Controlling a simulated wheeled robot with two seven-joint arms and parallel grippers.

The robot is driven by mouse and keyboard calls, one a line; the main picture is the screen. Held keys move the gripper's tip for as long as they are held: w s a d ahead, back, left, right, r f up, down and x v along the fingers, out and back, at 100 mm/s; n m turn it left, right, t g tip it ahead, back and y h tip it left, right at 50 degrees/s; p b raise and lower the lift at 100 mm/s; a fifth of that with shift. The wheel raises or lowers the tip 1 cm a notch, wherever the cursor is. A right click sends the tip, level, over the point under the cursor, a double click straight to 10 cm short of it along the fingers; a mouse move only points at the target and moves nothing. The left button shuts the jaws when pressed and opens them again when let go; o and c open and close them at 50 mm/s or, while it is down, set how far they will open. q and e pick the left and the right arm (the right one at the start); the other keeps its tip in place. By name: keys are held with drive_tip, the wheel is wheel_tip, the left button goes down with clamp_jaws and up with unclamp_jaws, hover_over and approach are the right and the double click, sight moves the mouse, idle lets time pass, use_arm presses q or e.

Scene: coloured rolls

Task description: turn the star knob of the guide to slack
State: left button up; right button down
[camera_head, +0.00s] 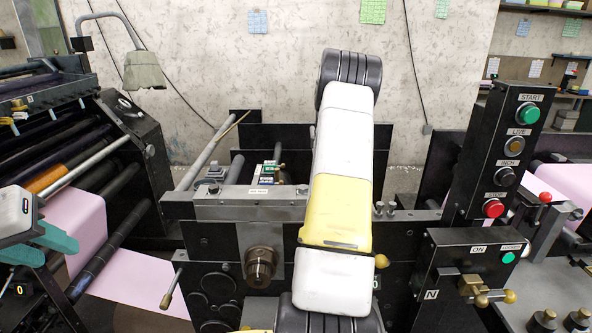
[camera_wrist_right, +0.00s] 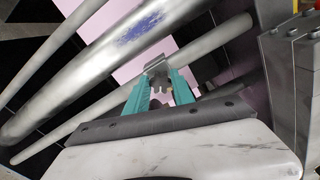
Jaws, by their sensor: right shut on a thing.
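In the right wrist view my right gripper (camera_wrist_right: 162,88) has its two teal fingers on either side of a small grey lobed piece, which looks like the star knob (camera_wrist_right: 158,72). The fingers are shut on it, and the knob sits at a thin grey bar of the guide (camera_wrist_right: 205,44). Its exact angle is hard to tell. In the head view the right gripper and the knob are hidden behind my right arm. My left gripper (camera_head: 58,251) is at the left edge of the head view, its teal fingers apart and empty, in front of the pink web.
A thick silver roller (camera_wrist_right: 105,62) runs close beside the knob, and a grey metal block (camera_wrist_right: 290,75) stands at the right. In the head view a button column (camera_head: 505,150) and a brass-handled switch box (camera_head: 450,270) stand right of my arm. Pink web (camera_head: 135,285) spans the lower left.

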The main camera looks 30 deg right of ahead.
drive_tip(key=n, duration=0.6)
drive_tip(key=shift+n, duration=0.3)
drive_tip(key=shift+w, duration=0.1)
idle(0.4)
drive_tip(key=c, duration=1.1)
unclamp_jaws()
drive_tip(key=shift+r, duration=3.9)
